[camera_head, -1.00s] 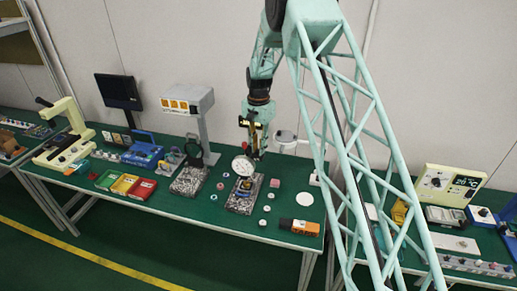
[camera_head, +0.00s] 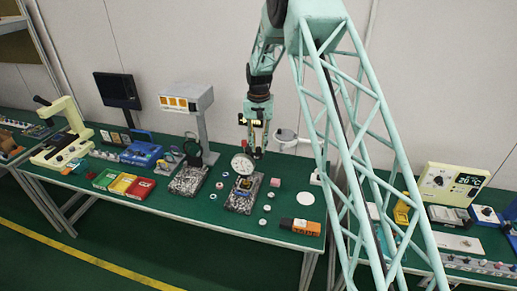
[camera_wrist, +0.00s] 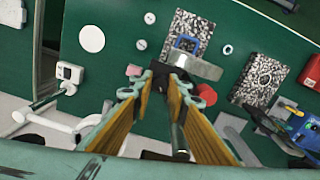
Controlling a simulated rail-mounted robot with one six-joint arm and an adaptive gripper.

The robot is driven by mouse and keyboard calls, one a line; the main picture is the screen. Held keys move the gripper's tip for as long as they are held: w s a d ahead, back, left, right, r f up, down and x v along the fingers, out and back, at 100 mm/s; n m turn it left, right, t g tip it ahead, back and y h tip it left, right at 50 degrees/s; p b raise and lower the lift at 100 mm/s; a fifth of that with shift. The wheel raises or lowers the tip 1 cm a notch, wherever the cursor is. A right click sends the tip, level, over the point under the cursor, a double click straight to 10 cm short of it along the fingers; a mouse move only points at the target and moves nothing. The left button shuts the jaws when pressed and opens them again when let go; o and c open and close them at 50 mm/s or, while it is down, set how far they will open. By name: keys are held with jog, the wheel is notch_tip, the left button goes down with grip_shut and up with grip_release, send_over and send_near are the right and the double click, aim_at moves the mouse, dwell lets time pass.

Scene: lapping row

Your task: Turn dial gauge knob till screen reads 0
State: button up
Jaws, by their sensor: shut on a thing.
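The dial gauge (camera_head: 243,163) has a round white face and stands over a speckled granite block (camera_head: 240,204) on the green table. Its reading is too small to make out. In the wrist view the gauge shows edge-on as a grey disc (camera_wrist: 200,68), with the granite block (camera_wrist: 186,24) beyond it. My gripper (camera_head: 255,153) is just behind the gauge, pointing down. In the wrist view my gripper (camera_wrist: 163,82) is shut on a small dark knob (camera_wrist: 160,77) at the gauge's back. The fingertips hide most of the knob.
Small round pieces (camera_head: 265,209) and an orange-black box (camera_head: 300,226) lie right of the block. A second granite block (camera_head: 188,181) with a stand is to the left. A white magnifier-like arm (camera_head: 287,138) stands behind.

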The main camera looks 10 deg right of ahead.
aim_at(259, 148)
jog(key=n+b, duration=0.1)
jog(key=n, duration=0.5)
jog(key=shift+b, duration=0.4)
jog(key=shift+n+b, duration=0.45)
jog(key=shift+n, duration=2.15)
jog(key=o, duration=0.8)
jog(key=shift+o, duration=0.2)
jog(key=shift+r, duration=0.1)
notch_tip(259, 148, up, 12)
